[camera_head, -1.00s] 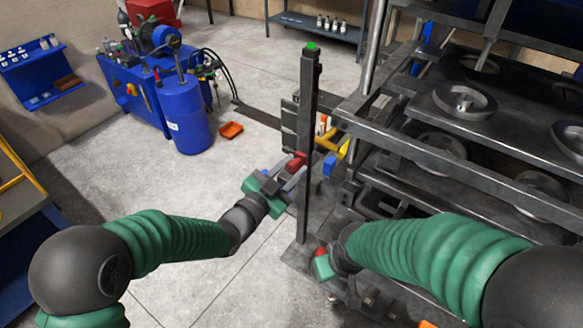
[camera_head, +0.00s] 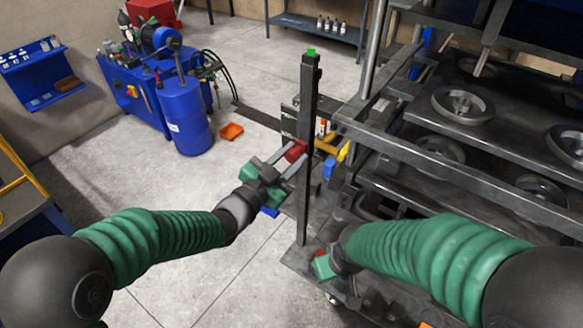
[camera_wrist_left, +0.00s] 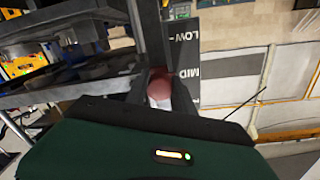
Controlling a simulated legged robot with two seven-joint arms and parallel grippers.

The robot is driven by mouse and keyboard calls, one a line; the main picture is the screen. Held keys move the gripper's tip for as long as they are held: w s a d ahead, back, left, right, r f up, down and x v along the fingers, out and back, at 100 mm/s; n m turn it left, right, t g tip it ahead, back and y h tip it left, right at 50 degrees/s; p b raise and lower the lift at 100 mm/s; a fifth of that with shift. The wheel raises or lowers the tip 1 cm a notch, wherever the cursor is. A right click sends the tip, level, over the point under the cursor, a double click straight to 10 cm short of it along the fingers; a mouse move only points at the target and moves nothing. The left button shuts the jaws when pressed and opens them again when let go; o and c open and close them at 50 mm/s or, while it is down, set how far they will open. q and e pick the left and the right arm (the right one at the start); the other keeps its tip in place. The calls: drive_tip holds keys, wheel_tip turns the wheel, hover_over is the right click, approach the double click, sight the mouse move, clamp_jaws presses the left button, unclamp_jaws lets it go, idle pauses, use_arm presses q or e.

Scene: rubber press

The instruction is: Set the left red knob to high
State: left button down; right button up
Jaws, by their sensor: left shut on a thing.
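The red knob (camera_head: 296,150) sits on the side of a dark upright post (camera_head: 308,110). My left gripper (camera_head: 287,160) reaches it from the left, its fingers shut around it. In the left wrist view the knob (camera_wrist_left: 159,88) shows between the two fingers (camera_wrist_left: 160,92). Beside it a dark label plate (camera_wrist_left: 187,60) reads LOW and MID. The knob is about level with, or slightly past, MID on the side away from LOW; a further label is mostly hidden. My right gripper (camera_head: 323,264) is low beside the post's base; its fingers are not clear.
The press frame (camera_head: 440,165) with round fittings fills the right side. A blue barrel (camera_head: 184,115) and blue machine (camera_head: 135,90) stand at the back left. An orange tray (camera_head: 231,131) lies on the floor.

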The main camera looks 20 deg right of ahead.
use_arm(q)
wheel_tip(320, 180, up, 7)
drive_tip(key=shift+f+p, duration=0.1)
drive_tip(key=shift+p, duration=0.55)
drive_tip(key=shift+r, duration=0.25)
drive_tip(key=c, duration=1.5)
unclamp_jaws()
drive_tip(key=o, duration=0.4)
drive_tip(key=shift+w, duration=0.1)
drive_tip(key=shift+o, duration=0.2)
drive_tip(key=shift+f, duration=0.15)
